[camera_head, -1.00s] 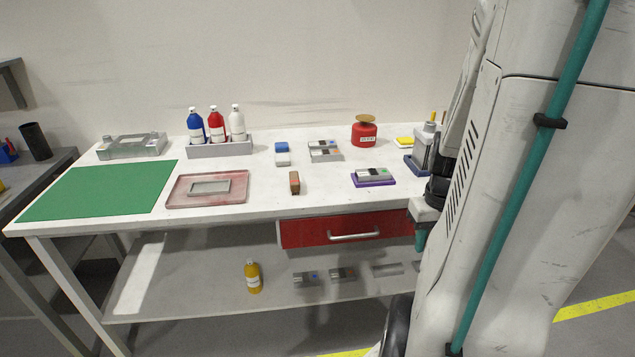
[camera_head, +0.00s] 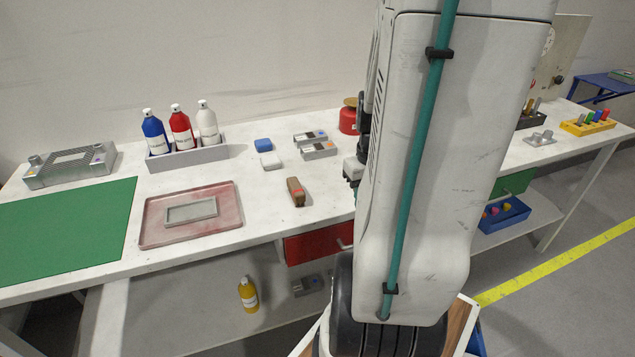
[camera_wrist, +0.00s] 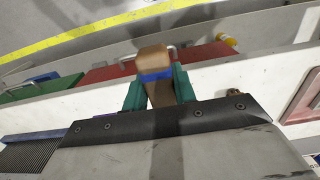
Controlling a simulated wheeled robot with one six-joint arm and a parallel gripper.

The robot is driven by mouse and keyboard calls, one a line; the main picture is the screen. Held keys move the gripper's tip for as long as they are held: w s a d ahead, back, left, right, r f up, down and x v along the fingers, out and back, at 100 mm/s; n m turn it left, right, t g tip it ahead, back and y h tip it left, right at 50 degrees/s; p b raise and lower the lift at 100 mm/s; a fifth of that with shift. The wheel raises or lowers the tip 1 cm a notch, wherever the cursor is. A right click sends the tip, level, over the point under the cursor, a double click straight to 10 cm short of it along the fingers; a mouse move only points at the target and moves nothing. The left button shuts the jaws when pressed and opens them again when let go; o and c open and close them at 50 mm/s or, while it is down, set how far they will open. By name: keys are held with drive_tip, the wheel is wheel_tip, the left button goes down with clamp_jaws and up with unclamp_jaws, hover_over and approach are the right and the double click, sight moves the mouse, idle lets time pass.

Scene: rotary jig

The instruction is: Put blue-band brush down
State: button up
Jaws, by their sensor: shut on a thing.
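The blue-band brush (camera_wrist: 153,57) shows in the wrist view as a brown wooden block with a blue band around it. My gripper (camera_wrist: 158,91), with green fingers, is shut on the brush, one finger on each side. In the head view my arm hides the brush and most of my gripper. In the wrist view the brush appears over the white bench top, near the edge with the red drawer (camera_wrist: 112,72). I cannot tell its height above the bench.
A similar brown brush with a red mark (camera_head: 296,191) lies on the white bench (camera_head: 265,215). A pink tray (camera_head: 232,217), green mat (camera_head: 65,230) and bottle rack (camera_head: 188,156) stand to the left. Clear bench surrounds the red-marked brush. A yellow peg box (camera_head: 590,126) stands far right.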

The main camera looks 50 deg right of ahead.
hover_over(328, 191)
drive_tip(key=shift+s+f, duration=0.2)
drive_tip(key=shift+f, duration=0.5)
drive_tip(key=f, duration=0.3)
drive_tip(key=shift+w+f, duration=0.25)
drive_tip(key=shift+f, duration=0.05)
drive_tip(key=shift+s+f, duration=0.1)
drive_tip(key=shift+f, duration=0.2)
